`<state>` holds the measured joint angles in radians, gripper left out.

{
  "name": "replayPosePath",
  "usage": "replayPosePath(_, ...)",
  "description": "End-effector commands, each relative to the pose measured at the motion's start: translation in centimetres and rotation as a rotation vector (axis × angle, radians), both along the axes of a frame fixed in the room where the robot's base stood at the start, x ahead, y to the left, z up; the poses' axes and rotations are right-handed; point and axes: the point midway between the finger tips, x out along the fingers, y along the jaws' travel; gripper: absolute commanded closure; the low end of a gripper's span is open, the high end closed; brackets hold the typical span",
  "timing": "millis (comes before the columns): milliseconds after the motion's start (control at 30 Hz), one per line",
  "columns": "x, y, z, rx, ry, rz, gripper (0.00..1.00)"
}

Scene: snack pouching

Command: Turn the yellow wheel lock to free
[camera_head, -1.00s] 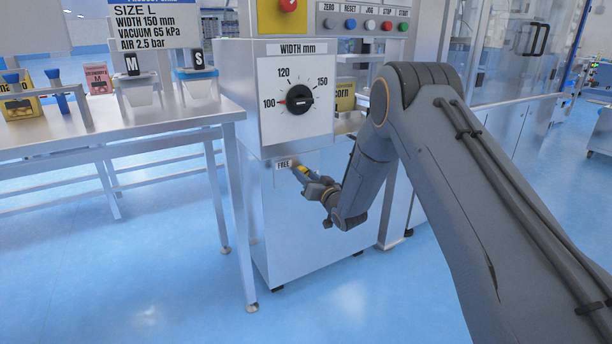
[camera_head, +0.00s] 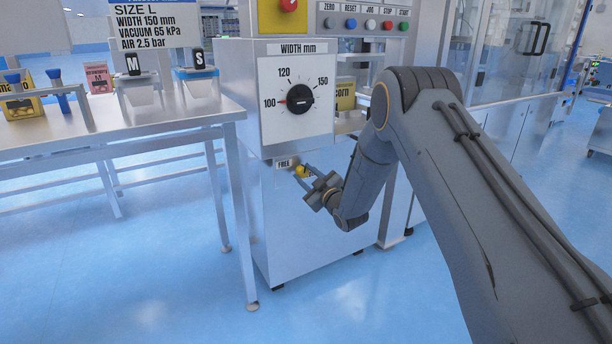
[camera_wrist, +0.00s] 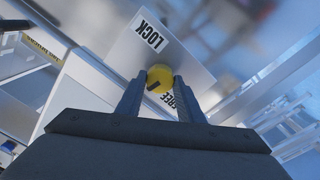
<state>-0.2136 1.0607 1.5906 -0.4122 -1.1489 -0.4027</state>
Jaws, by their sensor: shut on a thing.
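The yellow wheel lock (camera_head: 300,171) is a round knob low on the front of the steel cabinet, beside the FREE label (camera_head: 283,164). In the wrist view the yellow knob (camera_wrist: 160,75) sits between my two fingers, with a dark mark on its lower left side. My gripper (camera_wrist: 157,84) is shut on the knob, one finger on each side; it also shows in the head view (camera_head: 304,175). The LOCK label (camera_wrist: 151,34) is above the knob in the wrist view, and the FREE label (camera_wrist: 184,99) is partly hidden by a finger.
The width dial (camera_head: 299,99) is above the lock, its red pointer near 100. A steel table (camera_head: 150,122) with pouches and boxes stands at left, its leg close to the cabinet. The blue floor (camera_head: 180,270) in front is clear.

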Motion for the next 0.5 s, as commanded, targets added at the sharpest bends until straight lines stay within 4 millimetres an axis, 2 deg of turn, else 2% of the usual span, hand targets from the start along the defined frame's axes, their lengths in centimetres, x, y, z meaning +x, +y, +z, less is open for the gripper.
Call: replayPosePath(500, 0.13, -0.09, 0.10, -0.164, -0.113, -0.003, 0.89)
